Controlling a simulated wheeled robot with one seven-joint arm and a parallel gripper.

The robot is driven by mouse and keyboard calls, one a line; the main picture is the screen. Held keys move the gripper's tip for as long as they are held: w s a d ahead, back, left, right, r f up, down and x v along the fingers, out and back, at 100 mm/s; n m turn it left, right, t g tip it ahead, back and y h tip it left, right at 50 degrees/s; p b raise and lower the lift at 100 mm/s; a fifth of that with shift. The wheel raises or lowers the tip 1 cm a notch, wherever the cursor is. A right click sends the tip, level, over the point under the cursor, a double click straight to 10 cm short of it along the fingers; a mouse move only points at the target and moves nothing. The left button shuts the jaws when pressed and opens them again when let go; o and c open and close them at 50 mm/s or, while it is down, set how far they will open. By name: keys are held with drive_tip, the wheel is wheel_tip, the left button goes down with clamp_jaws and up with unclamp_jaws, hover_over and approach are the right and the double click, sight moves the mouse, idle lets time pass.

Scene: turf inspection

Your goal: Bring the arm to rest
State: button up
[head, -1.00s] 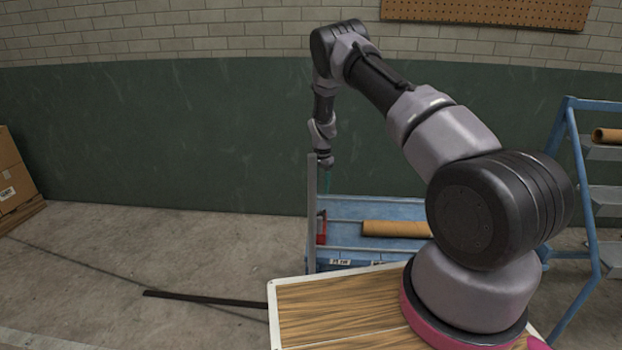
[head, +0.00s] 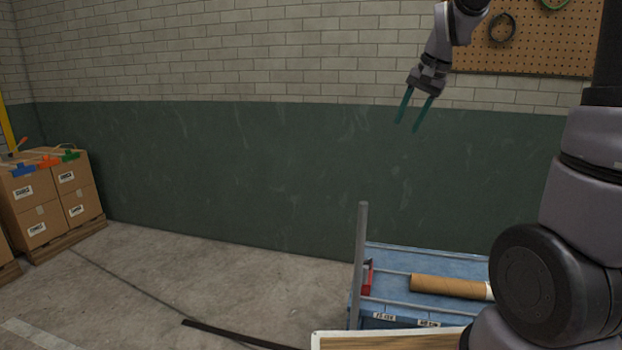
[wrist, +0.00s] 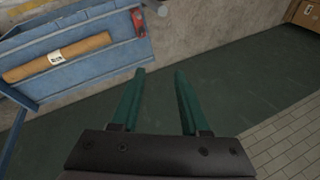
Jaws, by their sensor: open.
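My gripper (head: 407,127) is raised high in the head view, in front of the green and white wall, with its two teal fingers apart and pointing down. It is above and apart from the blue cart. In the wrist view my gripper (wrist: 160,72) also shows open, with nothing between the fingers. My arm rises at the right of the head view, and part of it is out of the picture.
A blue cart (head: 400,258) with an upright grey post (head: 361,250) holds a cardboard tube (head: 445,287) and a red item (head: 367,277). Cardboard boxes (head: 45,210) stand on pallets at the left. A pegboard (head: 540,45) hangs on the wall. A dark strip (head: 235,335) lies on the floor.

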drive_tip(key=s+r+n+t, duration=0.2)
drive_tip(key=s+r, duration=0.2)
drive_tip(key=s, duration=1.8)
drive_tip(key=shift+d+t, duration=0.25)
drive_tip(key=shift+t, duration=0.15)
